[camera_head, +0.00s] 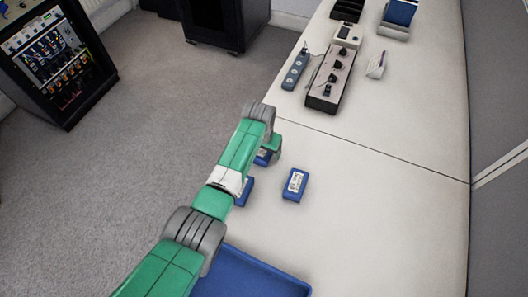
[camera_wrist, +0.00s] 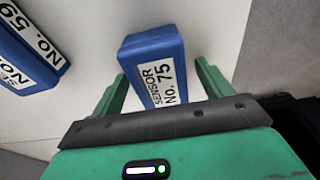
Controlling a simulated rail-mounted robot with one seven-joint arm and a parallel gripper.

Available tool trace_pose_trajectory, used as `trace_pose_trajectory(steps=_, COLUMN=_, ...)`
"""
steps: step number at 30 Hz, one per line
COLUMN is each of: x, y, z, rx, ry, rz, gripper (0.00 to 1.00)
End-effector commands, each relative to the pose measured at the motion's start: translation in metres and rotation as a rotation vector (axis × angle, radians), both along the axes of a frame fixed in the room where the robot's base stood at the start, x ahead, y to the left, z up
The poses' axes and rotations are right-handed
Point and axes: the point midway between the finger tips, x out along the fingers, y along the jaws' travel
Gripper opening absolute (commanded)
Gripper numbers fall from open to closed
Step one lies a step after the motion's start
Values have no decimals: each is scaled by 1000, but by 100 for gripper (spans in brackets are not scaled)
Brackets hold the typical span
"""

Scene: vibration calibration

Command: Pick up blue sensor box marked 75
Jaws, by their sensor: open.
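The blue sensor box marked No. 75 (camera_wrist: 153,50) lies ahead of my gripper (camera_wrist: 161,72) in the wrist view, its white label facing the camera. My gripper is open, with one green finger on each side of the box's near part. I cannot tell whether the fingers touch it. In the head view my arm reaches over the table's left edge, and its fingers are hidden. A blue box (camera_head: 263,158) shows partly beneath the arm's end there; its label is not readable.
A box marked No. 59 (camera_wrist: 28,45) lies left of No. 75. In the head view another blue box (camera_head: 295,185) stands right of the arm, and one (camera_head: 245,190) is partly hidden by it. A blue tray (camera_head: 262,272) sits at the near end. Devices (camera_head: 331,80) stand farther back.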

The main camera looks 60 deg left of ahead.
Motion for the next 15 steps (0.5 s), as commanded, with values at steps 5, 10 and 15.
trace_pose_trajectory(steps=5, x=0, y=0, z=0, rx=0, ry=0, rz=0, gripper=78)
trace_pose_trajectory(steps=10, x=0, y=0, z=-3, rx=-1, ry=-1, rz=0, gripper=78)
trace_pose_trajectory(steps=15, x=0, y=0, z=-5, rx=0, ry=0, rz=0, gripper=78)
